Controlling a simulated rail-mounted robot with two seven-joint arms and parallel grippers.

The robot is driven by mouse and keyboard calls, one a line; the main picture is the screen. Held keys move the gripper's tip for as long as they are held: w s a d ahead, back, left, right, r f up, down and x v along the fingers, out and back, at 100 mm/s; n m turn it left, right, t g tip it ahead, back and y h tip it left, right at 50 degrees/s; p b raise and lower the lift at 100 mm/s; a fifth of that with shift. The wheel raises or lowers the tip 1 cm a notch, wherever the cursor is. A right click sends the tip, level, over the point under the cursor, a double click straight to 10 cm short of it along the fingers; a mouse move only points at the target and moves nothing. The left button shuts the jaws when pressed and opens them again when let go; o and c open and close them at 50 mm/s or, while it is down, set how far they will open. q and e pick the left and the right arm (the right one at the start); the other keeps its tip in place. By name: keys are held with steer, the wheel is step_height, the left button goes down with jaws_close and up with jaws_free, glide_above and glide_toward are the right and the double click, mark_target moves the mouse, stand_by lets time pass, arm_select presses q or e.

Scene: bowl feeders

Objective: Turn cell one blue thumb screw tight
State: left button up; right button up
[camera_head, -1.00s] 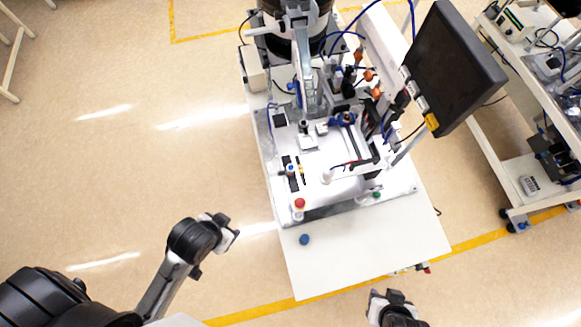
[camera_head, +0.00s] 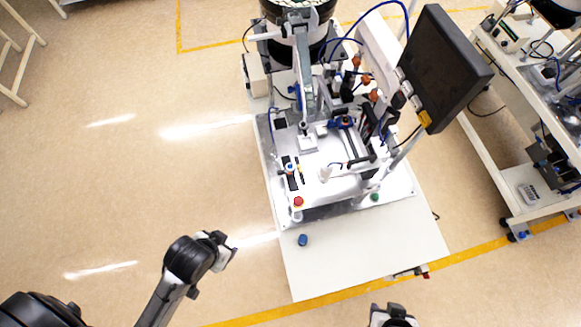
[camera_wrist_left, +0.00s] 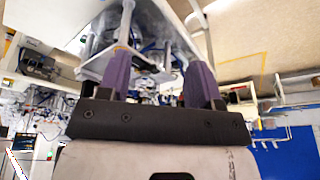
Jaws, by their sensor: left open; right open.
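A small blue round knob (camera_head: 302,240) stands on the bare front part of the white table. A small blue-topped part (camera_head: 289,168) also sits on the cell's left side; I cannot tell which is the thumb screw. My left gripper (camera_head: 226,250) is open and empty over the floor, left of the table and apart from it. Its two purple fingers (camera_wrist_left: 160,78) stand wide apart in the left wrist view, with the cell's underside beyond. My right gripper (camera_head: 392,314) is open at the bottom edge, partly cut off, in front of the table's front edge.
The feeder cell (camera_head: 330,185) fills the back of the white table (camera_head: 355,262), with a red button (camera_head: 298,201) at its front left. A dark monitor (camera_head: 435,65) overhangs its right side. A white trolley (camera_head: 500,165) stands further right.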

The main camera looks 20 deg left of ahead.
steer(key=shift+s+d, duration=0.1)
steer(key=shift+d, duration=0.15)
